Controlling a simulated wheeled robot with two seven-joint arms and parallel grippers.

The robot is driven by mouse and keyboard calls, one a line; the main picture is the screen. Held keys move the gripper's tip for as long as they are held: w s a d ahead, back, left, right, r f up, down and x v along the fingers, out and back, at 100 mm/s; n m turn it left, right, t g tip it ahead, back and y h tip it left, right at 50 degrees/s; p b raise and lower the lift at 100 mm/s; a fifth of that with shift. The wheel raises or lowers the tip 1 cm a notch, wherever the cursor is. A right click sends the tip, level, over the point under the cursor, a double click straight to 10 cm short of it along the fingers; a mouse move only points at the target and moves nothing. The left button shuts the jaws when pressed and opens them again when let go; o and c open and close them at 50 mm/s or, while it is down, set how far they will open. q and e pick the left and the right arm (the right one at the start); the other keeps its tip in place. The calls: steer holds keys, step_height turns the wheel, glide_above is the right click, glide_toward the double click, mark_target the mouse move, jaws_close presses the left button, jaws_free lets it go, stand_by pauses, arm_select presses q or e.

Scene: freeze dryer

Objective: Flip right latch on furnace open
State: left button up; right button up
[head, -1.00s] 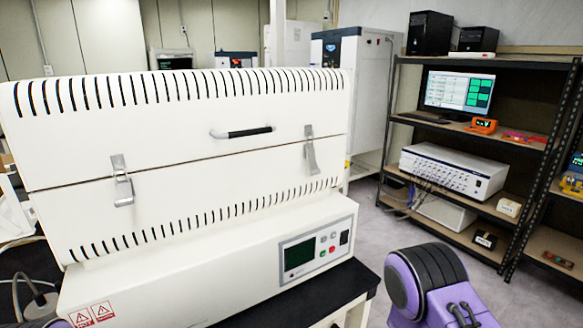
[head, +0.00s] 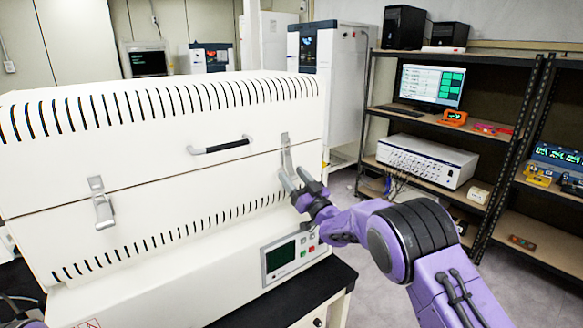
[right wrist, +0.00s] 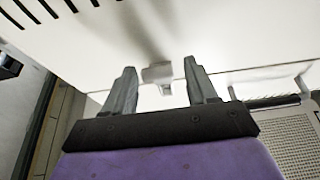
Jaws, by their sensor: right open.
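The white furnace (head: 150,170) fills the left half of the head view, its lid down on its lower body. The right latch (head: 286,153) is a metal clip across the seam, and its lower end is partly hidden behind my right gripper. My right gripper (head: 293,180) is at the latch's lower end, fingers apart and empty. In the right wrist view the latch (right wrist: 158,75) shows between and beyond the two fingertips (right wrist: 160,78); I cannot tell whether they touch it. The left latch (head: 102,203) lies against the furnace front.
A black lid handle (head: 222,146) sits between the latches. The control panel (head: 290,255) is below my right gripper. A black table edge (head: 300,298) runs under the furnace. Shelves (head: 425,125) with a monitor and instruments stand at the right, with open floor in front.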

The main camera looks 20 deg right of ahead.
steer(key=shift+w+a+r, duration=0.15)
steer(key=shift+w+r, duration=0.05)
steer(key=shift+w, duration=0.45)
